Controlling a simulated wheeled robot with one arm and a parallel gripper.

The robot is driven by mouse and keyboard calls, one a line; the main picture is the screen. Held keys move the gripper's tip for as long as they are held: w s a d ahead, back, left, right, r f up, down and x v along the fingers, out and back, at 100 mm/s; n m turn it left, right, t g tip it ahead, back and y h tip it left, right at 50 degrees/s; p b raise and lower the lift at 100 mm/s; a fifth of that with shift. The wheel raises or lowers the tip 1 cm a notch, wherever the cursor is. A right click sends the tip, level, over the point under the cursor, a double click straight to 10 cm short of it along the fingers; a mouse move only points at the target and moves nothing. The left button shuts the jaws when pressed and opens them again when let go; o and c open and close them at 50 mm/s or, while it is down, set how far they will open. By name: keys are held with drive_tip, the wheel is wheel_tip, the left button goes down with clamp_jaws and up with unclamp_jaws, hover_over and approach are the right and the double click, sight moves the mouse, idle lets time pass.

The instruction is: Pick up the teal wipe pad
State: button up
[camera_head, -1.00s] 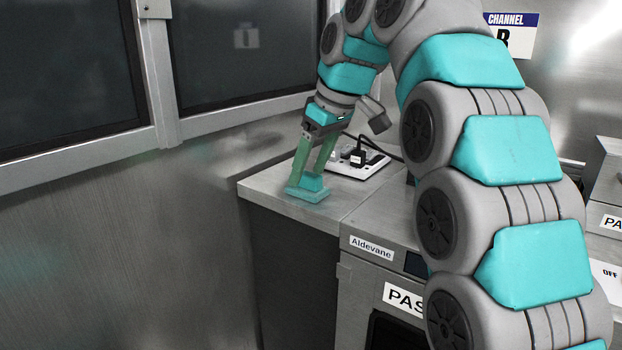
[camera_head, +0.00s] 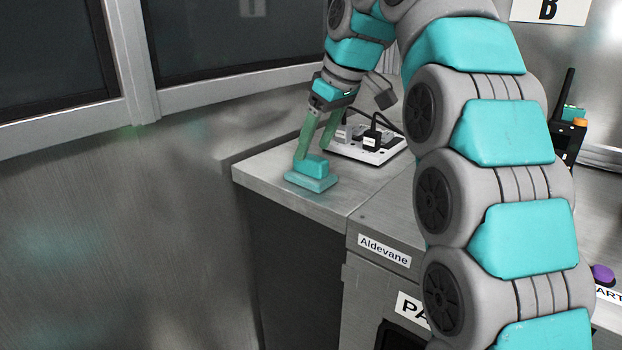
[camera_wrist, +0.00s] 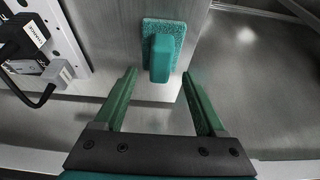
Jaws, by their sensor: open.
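The teal wipe pad (camera_head: 311,180) lies on the metal counter near its left corner, a flat base with a raised block grip on top. It also shows in the wrist view (camera_wrist: 161,58), beyond the fingertips and between their lines. My gripper (camera_head: 315,150) has green fingers and is just above and behind the pad in the head view. In the wrist view my gripper (camera_wrist: 160,75) is open, with nothing between its fingers. The fingers look clear of the pad there; the head view does not settle whether a fingertip touches it.
A white power strip (camera_head: 368,150) with black plugs and cables lies on the counter right beside the gripper; it shows at left in the wrist view (camera_wrist: 62,40). The counter (camera_head: 262,171) ends close left of the pad. A cabinet labelled Aldevane (camera_head: 385,252) stands in front.

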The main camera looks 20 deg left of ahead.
sight(311, 156)
wheel_tip(311, 156, down, 2)
drive_tip(key=shift+a+f+b, duration=0.1)
drive_tip(key=shift+a+b, duration=0.05)
drive_tip(key=shift+b, duration=0.4)
drive_tip(key=shift+x, duration=0.85)
drive_tip(key=shift+w+a, duration=0.1)
clamp_jaws()
